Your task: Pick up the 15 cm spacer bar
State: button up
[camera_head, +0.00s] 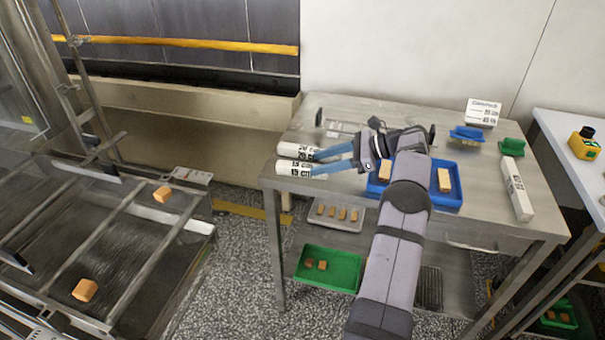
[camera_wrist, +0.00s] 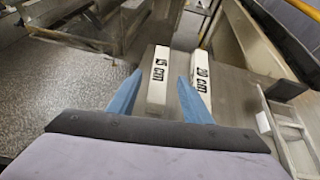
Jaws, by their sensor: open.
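The 15 cm spacer bar (camera_wrist: 158,75) is a white bar with black lettering. In the head view it appears to be the nearer of two white bars (camera_head: 290,167) at the table's left edge. My gripper (camera_wrist: 160,75) is open and empty, with its blue fingers on either side of the 15 cm bar in the wrist view. In the head view my gripper (camera_head: 315,163) reaches left to the bars' inner ends. Contact and fingertip height cannot be told. The white 20 cm bar (camera_wrist: 204,72) lies parallel, just right of the right finger in the wrist view.
The metal table (camera_head: 465,205) also holds a blue tray (camera_head: 449,202) with tan blocks, partly behind my arm. Another white bar (camera_head: 516,188) lies at the right. A label sign (camera_head: 483,111) stands at the back. A conveyor (camera_head: 130,250) is at the left.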

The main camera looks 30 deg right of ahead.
aim_at(309, 166)
jog(key=shift+s+d+f+m+t, duration=0.2)
jog(key=shift+d+m+t, duration=0.1)
jog(key=shift+d, duration=0.15)
jog(key=shift+a+p+x, duration=0.25)
jog(key=shift+p+x, duration=0.7)
jog(key=shift+x, duration=2.3)
jog(key=shift+w+a, duration=0.1)
jog(key=shift+a, duration=0.2)
grip_shut()
